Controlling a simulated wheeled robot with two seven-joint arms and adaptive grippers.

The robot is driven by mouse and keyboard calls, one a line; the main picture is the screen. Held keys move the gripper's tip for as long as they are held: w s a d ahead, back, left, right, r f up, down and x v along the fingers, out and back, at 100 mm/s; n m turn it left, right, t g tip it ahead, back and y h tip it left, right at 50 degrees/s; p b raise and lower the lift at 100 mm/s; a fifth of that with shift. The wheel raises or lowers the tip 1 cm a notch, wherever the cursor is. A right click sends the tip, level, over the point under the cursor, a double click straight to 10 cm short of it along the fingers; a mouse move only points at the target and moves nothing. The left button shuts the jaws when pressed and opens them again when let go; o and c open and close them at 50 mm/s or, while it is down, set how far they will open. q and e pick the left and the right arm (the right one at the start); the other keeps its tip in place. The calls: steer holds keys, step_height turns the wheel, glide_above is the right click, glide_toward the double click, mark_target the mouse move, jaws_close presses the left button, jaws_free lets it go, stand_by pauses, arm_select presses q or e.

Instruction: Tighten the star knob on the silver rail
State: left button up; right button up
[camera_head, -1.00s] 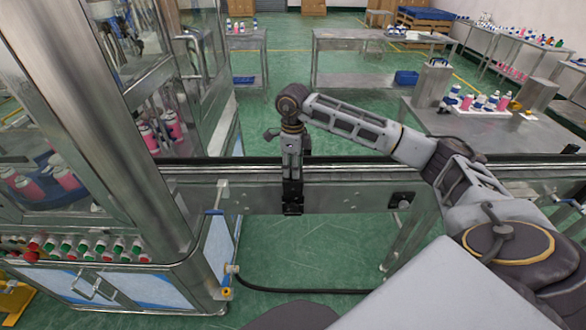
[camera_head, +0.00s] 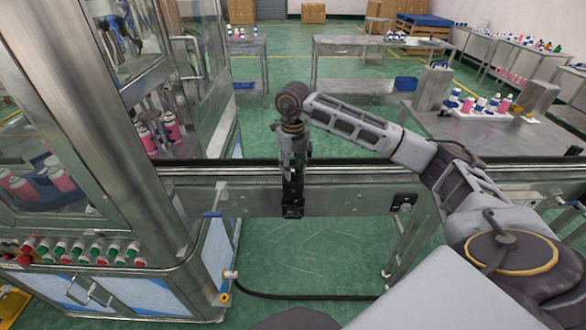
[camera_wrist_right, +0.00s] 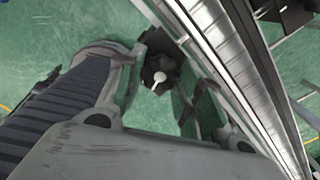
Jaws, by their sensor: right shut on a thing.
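The silver rail (camera_head: 350,199) runs across the head view along the conveyor's near side. My right gripper (camera_head: 292,190) points down at the rail's near face, at a black block (camera_head: 292,211). In the right wrist view the black star knob (camera_wrist_right: 160,68), with a pale centre pin, sits between the fingers of my right gripper (camera_wrist_right: 157,88). The gripper is shut on the knob. In the head view the gripper hides the knob, and I cannot tell how tight it is. My left gripper is not in view.
A second black bracket (camera_head: 403,202) is on the rail to the right. A steel machine cabinet (camera_head: 130,200) with coloured buttons stands at the left. A black cable (camera_head: 300,296) lies on the green floor. Tables with bottles stand behind the conveyor.

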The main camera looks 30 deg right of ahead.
mark_target(293, 170)
steer(key=shift+r+m, duration=0.1)
steer(key=shift+m, duration=1.7)
steer(key=o, duration=1)
steer(key=shift+o, duration=0.2)
step_height(293, 170, up, 12)
